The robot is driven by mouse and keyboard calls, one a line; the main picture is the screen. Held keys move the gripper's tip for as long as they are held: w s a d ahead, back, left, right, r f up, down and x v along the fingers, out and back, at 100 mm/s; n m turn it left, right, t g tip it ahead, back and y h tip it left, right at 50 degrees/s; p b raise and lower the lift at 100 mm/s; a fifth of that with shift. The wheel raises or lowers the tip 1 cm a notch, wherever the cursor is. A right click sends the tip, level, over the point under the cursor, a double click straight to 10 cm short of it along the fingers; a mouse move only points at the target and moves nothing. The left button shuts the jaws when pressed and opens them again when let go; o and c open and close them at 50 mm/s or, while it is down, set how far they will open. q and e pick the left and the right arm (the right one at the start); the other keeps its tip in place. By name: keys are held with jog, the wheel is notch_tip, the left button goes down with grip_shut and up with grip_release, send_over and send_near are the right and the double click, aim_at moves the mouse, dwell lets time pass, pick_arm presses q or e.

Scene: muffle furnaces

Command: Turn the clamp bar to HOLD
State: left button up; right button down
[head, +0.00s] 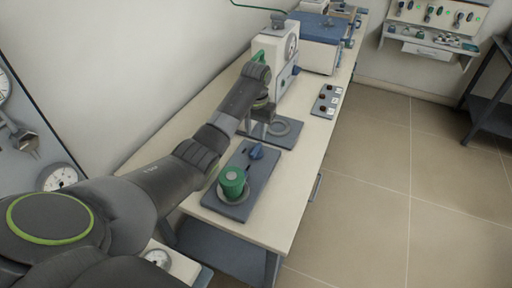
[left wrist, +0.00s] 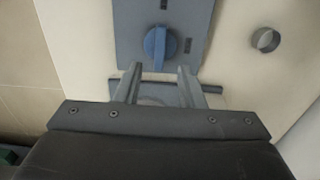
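The blue bar-shaped knob (head: 256,152), which I take as the clamp bar, stands on a blue-grey plate (head: 228,205) on the bench. In the left wrist view the blue bar (left wrist: 155,42) lies lengthwise up and down the picture. One dark mark sits at the plate's top and another to the bar's right; their lettering is too small to read. My left gripper (head: 258,130) is open and empty, pointing down beyond the bar and apart from it. Its two fingers (left wrist: 158,78) show below the bar in the wrist view. My right gripper is not in view.
A second plate with a ring (head: 282,127) lies under the gripper. A white box with a dial (head: 291,48) stands beyond. A small switch panel (head: 327,101) sits to the right. Tiled floor is clear right of the bench.

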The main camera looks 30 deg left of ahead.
aim_at(256, 148)
pick_arm(q)
notch_tip(256, 148, down, 7)
jog(key=shift+f, duration=0.1)
dwell(0.3)
grip_shut()
